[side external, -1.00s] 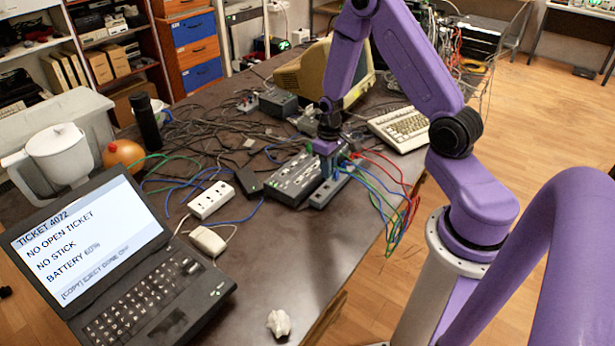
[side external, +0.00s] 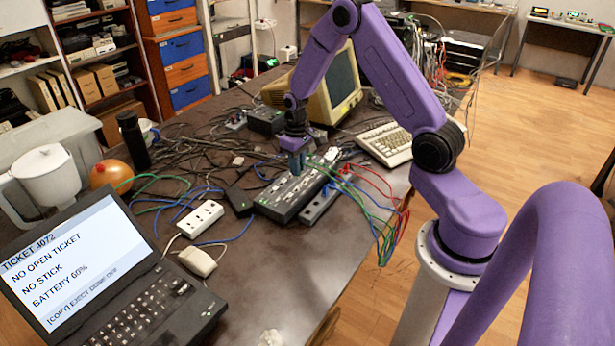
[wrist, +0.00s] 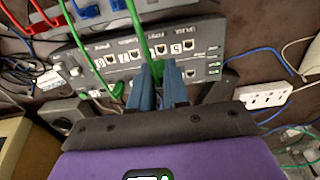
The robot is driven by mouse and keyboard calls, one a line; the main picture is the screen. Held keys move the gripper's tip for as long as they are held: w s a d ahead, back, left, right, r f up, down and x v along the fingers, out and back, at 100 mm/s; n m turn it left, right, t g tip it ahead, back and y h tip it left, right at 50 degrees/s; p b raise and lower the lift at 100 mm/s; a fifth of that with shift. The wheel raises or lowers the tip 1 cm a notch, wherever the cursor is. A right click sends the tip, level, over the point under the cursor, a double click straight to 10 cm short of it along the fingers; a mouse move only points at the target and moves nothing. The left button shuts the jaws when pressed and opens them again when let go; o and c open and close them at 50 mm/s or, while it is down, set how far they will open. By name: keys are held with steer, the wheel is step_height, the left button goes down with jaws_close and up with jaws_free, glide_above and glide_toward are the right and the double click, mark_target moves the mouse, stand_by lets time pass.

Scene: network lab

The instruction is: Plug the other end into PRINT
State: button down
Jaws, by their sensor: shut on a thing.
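My gripper (wrist: 160,75) points down over the dark grey switch box (wrist: 125,62), which has a row of numbered ports with small labels. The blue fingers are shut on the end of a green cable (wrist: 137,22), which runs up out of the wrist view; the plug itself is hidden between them. I cannot tell whether the plug touches a port. In the side view my gripper (side external: 296,165) is over the switch box (side external: 284,200). Another green plug (wrist: 116,88) shows at the box's lower row. I cannot make out a PRINT label.
A grey strip (side external: 318,205) with red, green and blue cables lies along the box's right side. A black adapter (side external: 238,200) and a white power strip (side external: 203,219) lie to the left. Tangled cables cover the table behind. A laptop (side external: 85,262) stands at the front left.

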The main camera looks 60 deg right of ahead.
steer(key=shift+w+r, duration=0.15)
steer(key=shift+w, duration=0.15)
steer(key=shift+f, duration=2.35)
steer(key=shift+f, duration=0.85)
stand_by(0.5)
steer(key=c, duration=1)
jaws_free()
steer(key=shift+c, duration=0.2)
step_height(320, 180, up, 17)
steer(key=shift+r, duration=0.2)
